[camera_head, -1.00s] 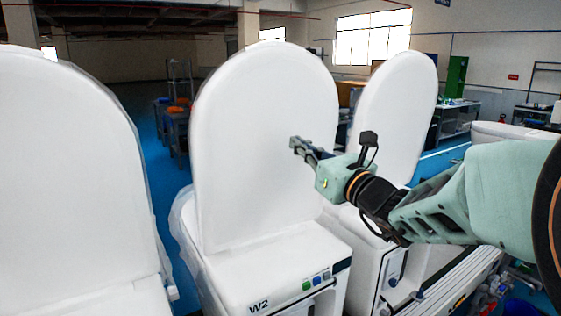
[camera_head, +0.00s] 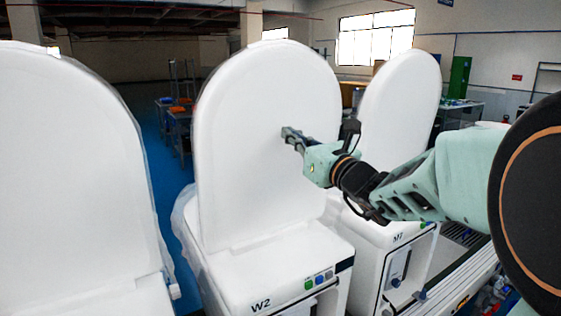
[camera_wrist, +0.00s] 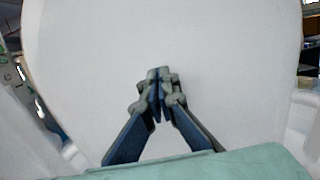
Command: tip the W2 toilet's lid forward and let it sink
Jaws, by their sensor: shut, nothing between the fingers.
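The W2 toilet (camera_head: 262,281) stands in the middle of the head view, its label and coloured buttons on the back housing. Its white lid (camera_head: 255,110) stands upright; it also fills most of the wrist view (camera_wrist: 90,70). My gripper (camera_head: 286,133) is shut and empty, in front of the lid's right half in the head view. In the wrist view my gripper (camera_wrist: 159,74) points at the lid's broad face with its fingertips together. I cannot tell whether the fingertips touch the lid.
Another toilet with a raised lid (camera_head: 65,150) stands at the left. A further one with its lid up (camera_head: 397,105) stands at the right, behind my arm. Blue floor (camera_head: 165,190) shows between the left lid and the W2 lid. Work tables (camera_head: 178,125) stand farther back.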

